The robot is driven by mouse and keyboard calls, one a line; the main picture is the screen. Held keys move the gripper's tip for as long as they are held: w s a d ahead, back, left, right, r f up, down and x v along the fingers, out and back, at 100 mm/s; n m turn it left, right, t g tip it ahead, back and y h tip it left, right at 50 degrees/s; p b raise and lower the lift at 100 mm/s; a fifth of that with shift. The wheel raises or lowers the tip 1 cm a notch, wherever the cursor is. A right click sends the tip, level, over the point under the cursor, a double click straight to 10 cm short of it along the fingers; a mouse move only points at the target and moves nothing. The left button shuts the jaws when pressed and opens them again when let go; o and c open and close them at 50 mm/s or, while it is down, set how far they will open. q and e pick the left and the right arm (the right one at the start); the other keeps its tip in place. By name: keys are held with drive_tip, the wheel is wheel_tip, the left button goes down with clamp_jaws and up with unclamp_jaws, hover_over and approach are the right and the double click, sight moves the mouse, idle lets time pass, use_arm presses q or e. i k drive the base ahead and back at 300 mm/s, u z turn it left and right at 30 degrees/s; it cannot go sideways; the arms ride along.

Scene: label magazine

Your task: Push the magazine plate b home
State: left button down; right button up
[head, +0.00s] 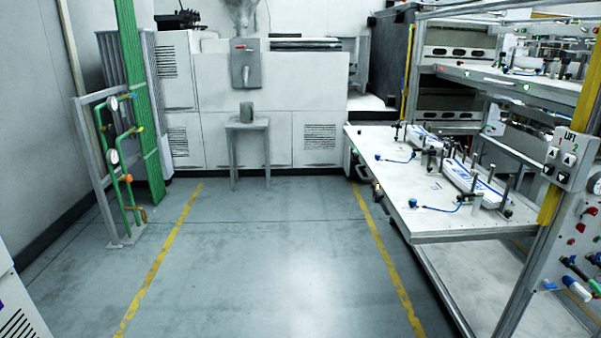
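A white magazine plate (432,222) sticks out from the rack (541,215) on the right, over the floor aisle. Posts, blue-ended hoses and two long white blocks with blue marks (474,184) sit on it. Another plate (503,80) with similar fittings is higher in the rack. I cannot read a letter on either plate, so I cannot tell which is b. Neither of my grippers is in view.
A lift panel (563,160) with buttons is on the rack's near post. A grey stool (248,135) holds a small canister before white cabinets (273,100). Green pipes with gauges (125,165) stand left. The floor between the yellow lines (165,258) is clear.

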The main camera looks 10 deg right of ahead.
sight(437, 220)
drive_tip(key=u, duration=0.8)
drive_tip(key=i, duration=0.8)
drive_tip(key=z, duration=0.55)
drive_tip(key=i, duration=1.85)
drive_tip(key=z, duration=1.95)
drive_tip(key=i, duration=0.65)
drive_tip(key=z, duration=0.65)
